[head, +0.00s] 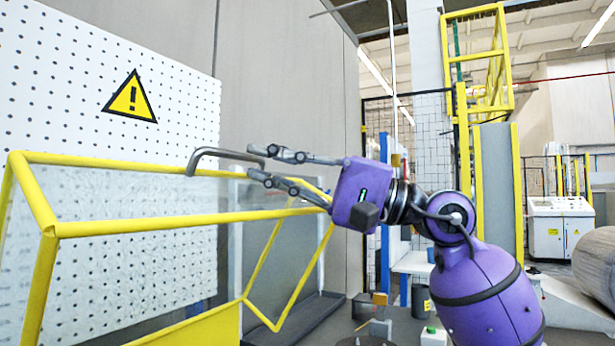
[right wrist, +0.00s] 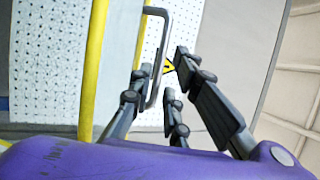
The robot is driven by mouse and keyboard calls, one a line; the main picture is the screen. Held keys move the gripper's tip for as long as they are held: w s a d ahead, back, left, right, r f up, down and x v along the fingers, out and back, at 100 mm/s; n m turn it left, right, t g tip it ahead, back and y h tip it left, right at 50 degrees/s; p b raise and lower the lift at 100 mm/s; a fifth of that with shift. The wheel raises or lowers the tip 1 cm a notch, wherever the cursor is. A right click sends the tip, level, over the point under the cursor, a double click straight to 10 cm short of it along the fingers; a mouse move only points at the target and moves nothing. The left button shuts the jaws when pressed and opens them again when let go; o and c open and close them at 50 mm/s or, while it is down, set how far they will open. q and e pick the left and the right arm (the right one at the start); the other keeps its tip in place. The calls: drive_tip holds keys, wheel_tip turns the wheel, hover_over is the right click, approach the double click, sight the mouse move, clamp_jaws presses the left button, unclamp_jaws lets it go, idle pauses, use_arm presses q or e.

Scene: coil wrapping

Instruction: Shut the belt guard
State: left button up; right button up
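The belt guard (head: 145,229) is a yellow tube frame with clear panels, at the left of the head view. It looks tilted, with its near side rising toward me; its hinge is not clear. A grey U-shaped handle (head: 223,153) stands on its top bar. My right gripper (head: 261,161) reaches in from the right, its fingers apart around the right end of the handle. In the right wrist view the handle (right wrist: 164,55) passes between the open fingers (right wrist: 155,88), with a gap on the right side. My left gripper is not in view.
A white perforated board (head: 60,80) with a yellow warning sign (head: 130,99) stands behind the guard. A grey wall is behind it. At the right are a yellow-framed conveyor (head: 497,185), a white control cabinet (head: 561,228) and a large grey roll (head: 598,262).

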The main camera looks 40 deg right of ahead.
drive_tip(key=v, duration=0.6)
drive_tip(key=shift+s+d, duration=0.2)
drive_tip(key=shift+s, duration=0.1)
drive_tip(key=shift+f, duration=0.15)
drive_tip(key=shift+c, duration=0.5)
